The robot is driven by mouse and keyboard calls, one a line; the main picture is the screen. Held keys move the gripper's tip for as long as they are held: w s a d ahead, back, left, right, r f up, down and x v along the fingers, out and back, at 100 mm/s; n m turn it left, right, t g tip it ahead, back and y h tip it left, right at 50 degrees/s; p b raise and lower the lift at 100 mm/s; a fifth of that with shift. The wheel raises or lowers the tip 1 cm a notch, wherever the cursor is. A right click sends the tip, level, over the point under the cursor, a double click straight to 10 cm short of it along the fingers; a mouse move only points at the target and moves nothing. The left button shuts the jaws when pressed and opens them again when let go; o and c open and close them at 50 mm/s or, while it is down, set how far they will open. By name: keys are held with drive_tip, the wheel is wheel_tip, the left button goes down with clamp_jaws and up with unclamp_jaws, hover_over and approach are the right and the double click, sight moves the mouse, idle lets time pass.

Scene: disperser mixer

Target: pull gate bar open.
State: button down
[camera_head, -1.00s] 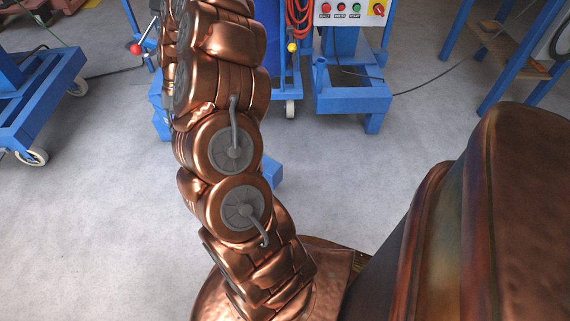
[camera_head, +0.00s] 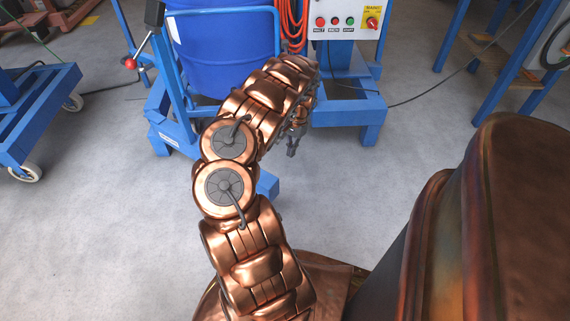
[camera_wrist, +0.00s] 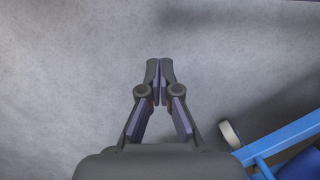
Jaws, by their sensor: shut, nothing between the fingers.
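A blue bar (camera_head: 222,11), which looks like the gate bar, runs across the front of a blue drum (camera_head: 210,65) in a blue frame at the top of the head view. Whether it is latched cannot be told. My gripper (camera_head: 292,146) hangs below the end of my arm, in front of and below the machine's right side, apart from the bar. In the wrist view my gripper (camera_wrist: 160,64) has its fingertips together, with nothing between them, over bare grey floor. The bar is not recognisable there. My arm hides the lower right of the drum.
A lever with a red knob (camera_head: 130,63) juts out left of the drum. A control panel (camera_head: 345,20) and orange hose (camera_head: 291,25) are right of it. A caster wheel (camera_wrist: 231,134) shows in the wrist view. Floor between is clear.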

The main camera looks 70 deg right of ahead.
drive_tip(key=w+a+f+b, duration=0.1)
drive_tip(key=a+f+b, duration=0.3)
drive_tip(key=f, duration=0.5)
drive_tip(key=shift+w+a, duration=0.25)
drive_tip(key=shift+a, duration=0.9)
drive_tip(key=shift+a+r, duration=0.1)
drive_tip(key=shift+a, duration=0.05)
